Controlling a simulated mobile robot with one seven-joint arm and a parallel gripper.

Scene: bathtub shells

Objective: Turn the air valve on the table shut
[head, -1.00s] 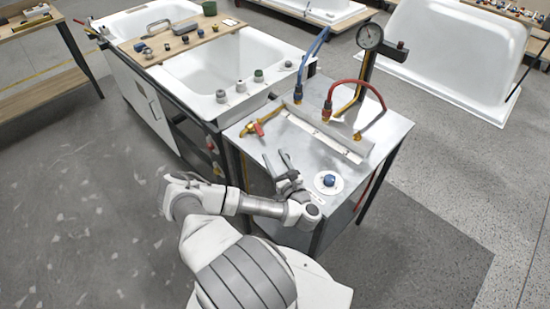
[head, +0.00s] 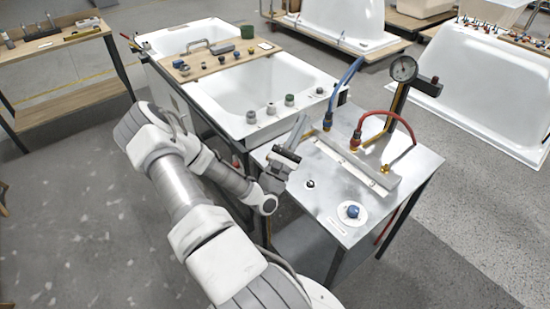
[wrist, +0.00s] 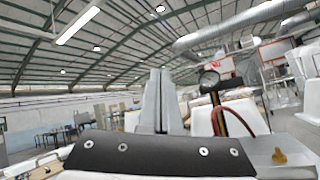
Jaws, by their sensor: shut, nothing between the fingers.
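A blue round knob (head: 352,211) sits on a white disc near the front corner of the metal-topped table (head: 330,205). It is the clearest valve-like part, but I cannot tell for certain that it is the air valve. My gripper (head: 303,121) is over the table's left side, up and left of the knob and apart from it. Its fingers point up and away, shut together and empty. The shut fingers also stand upright in the wrist view (wrist: 159,100).
A small dark peg (head: 310,184) stands left of the knob. Behind are a blue hose (head: 346,88), a red hose (head: 372,118) and a pressure gauge (head: 403,69) on a post. A white bathtub shell (head: 275,85) adjoins the table at the left.

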